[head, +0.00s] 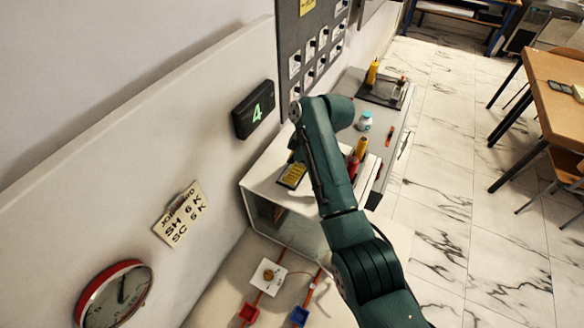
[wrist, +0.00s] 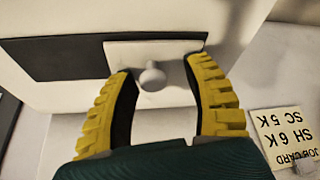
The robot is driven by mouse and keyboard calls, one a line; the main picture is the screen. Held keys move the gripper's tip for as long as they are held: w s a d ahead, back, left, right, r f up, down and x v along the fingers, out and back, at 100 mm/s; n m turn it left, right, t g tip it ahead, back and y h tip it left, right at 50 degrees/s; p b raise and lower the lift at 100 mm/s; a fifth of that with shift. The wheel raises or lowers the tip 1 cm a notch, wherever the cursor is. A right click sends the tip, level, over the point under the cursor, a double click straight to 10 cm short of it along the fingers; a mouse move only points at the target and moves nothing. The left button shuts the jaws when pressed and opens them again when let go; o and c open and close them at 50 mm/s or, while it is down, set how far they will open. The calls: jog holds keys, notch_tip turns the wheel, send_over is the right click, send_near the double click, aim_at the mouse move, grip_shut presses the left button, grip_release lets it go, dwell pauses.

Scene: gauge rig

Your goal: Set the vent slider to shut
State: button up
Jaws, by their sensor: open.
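The vent slider is a pale plate (wrist: 180,49) with a round knob (wrist: 152,77), seen in the wrist view. It covers the right part of a dark slot (wrist: 60,58), and the slot's left part is uncovered. My gripper (wrist: 160,68) has yellow ribbed fingers, open on either side of the knob. The knob sits nearer the left finger, with a wider gap to the right one. I cannot tell whether either finger touches it. In the head view a yellow ribbed finger of my gripper (head: 293,175) shows at the white box (head: 268,168), mostly hidden behind my arm.
A job card (head: 180,214) and a red-rimmed gauge (head: 114,294) are on the wall, below a dark display (head: 253,109) reading 4. Red (head: 249,313) and blue (head: 299,316) pieces lie below the box. Bottles and tools stand on the bench behind my arm.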

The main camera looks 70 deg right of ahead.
jog(key=shift+r, duration=0.1)
jog(key=v, duration=1.1)
jog(key=shift+s+r, duration=0.25)
jog(key=shift+r, duration=0.1)
jog(key=shift+d, duration=0.1)
